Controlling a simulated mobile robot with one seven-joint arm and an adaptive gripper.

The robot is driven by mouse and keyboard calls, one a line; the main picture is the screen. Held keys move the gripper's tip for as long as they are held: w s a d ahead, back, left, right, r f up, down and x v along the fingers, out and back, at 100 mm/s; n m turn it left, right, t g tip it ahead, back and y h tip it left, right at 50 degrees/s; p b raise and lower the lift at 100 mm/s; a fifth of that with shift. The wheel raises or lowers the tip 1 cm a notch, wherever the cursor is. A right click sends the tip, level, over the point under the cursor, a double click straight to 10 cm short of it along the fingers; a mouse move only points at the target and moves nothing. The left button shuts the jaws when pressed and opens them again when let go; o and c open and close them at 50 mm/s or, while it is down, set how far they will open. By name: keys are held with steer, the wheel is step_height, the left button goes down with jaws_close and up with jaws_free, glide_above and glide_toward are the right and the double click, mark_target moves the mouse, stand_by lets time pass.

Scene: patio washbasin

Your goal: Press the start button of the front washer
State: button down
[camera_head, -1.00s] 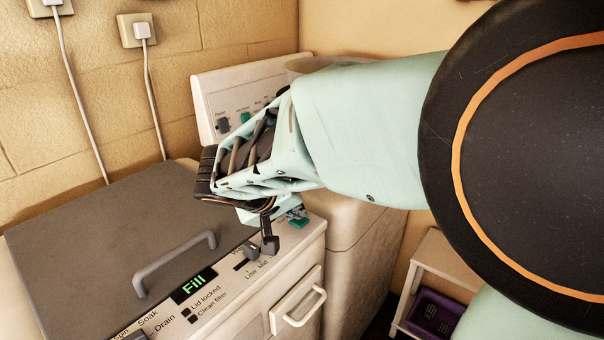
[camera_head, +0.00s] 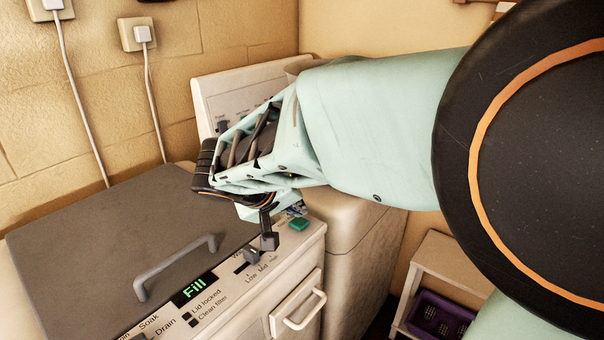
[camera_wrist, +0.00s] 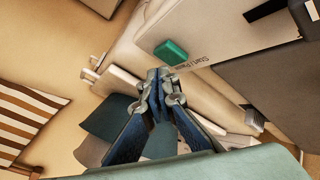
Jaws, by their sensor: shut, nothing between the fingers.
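The front washer (camera_head: 110,232) has a grey lid and a sloped control panel with a green "Fill" display. Its start button is a small green block (camera_head: 299,224) near the panel's right end. In the wrist view the green button (camera_wrist: 171,52) sits beside the printed words "Start / Pause". My gripper (camera_head: 269,240) is shut and empty, its tips over the panel just left of the button. In the wrist view my gripper's tips (camera_wrist: 160,74) show just below the button in the picture. Whether they touch the panel I cannot tell.
A lid handle (camera_head: 178,265) rises from the lid, and a drawer handle (camera_head: 305,310) sticks out of the washer's front. A second machine's panel (camera_head: 215,92) stands behind, partly hidden by my arm. A shelf with a purple basket (camera_head: 440,316) is at lower right.

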mark_target(298, 223)
steer(key=shift+r, duration=0.1)
steer(key=shift+r+p, duration=1.35)
steer(key=shift+r, duration=1.1)
steer(key=shift+d, duration=0.1)
